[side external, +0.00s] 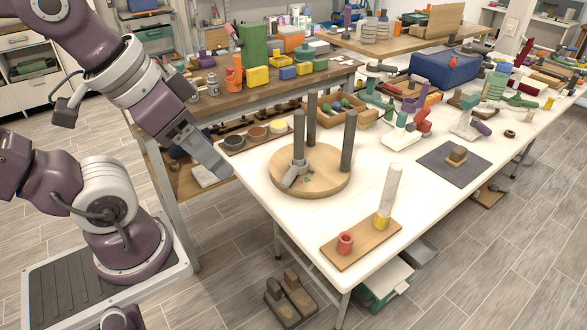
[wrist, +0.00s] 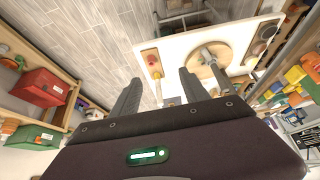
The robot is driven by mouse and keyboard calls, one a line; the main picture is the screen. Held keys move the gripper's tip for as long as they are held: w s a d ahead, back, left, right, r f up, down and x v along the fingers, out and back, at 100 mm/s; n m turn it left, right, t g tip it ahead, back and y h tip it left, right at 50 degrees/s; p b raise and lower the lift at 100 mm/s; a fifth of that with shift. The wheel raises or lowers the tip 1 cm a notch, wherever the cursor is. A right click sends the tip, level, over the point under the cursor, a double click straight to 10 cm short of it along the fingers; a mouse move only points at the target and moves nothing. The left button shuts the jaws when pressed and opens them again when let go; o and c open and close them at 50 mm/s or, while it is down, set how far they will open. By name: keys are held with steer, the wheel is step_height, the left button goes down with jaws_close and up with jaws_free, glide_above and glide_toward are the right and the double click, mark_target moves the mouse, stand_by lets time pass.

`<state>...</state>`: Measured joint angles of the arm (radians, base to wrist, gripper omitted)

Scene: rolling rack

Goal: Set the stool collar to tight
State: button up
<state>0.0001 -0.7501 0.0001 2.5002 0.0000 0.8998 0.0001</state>
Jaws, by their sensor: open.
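A round wooden stool seat (side external: 322,185) lies on the white table with three dark grey legs (side external: 348,142) standing upright from it. A grey collar (side external: 299,166) sits around the base of the front-left leg, with a short lever slanting down to the left. I cannot tell how tight it is. The seat also shows in the wrist view (wrist: 196,70), partly hidden by my finger; the collar is not clear there. My gripper (side external: 212,162) is in the air left of the stool, apart from it. In the wrist view its two fingers (wrist: 158,92) are spread and empty.
A wooden board (side external: 356,246) with a red ring (side external: 345,243) and a white post (side external: 390,190) in a yellow ring lies at the table's front. A dark mat (side external: 453,165) lies right. Clear tabletop surrounds the stool.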

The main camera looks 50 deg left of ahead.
stand_by(0.4)
steer(key=shift+w, duration=0.15)
steer(key=shift+c, duration=0.5)
steer(key=n+g+y, duration=0.3)
steer(key=n+y, duration=0.2)
glide_above(285, 182)
steer(key=s+d, duration=0.1)
steer(key=d, duration=0.2)
step_height(285, 182, down, 26)
steer(key=r, duration=0.1)
steer(key=x, duration=0.7)
steer(key=shift+s, duration=0.25)
steer(key=shift+c, duration=0.5)
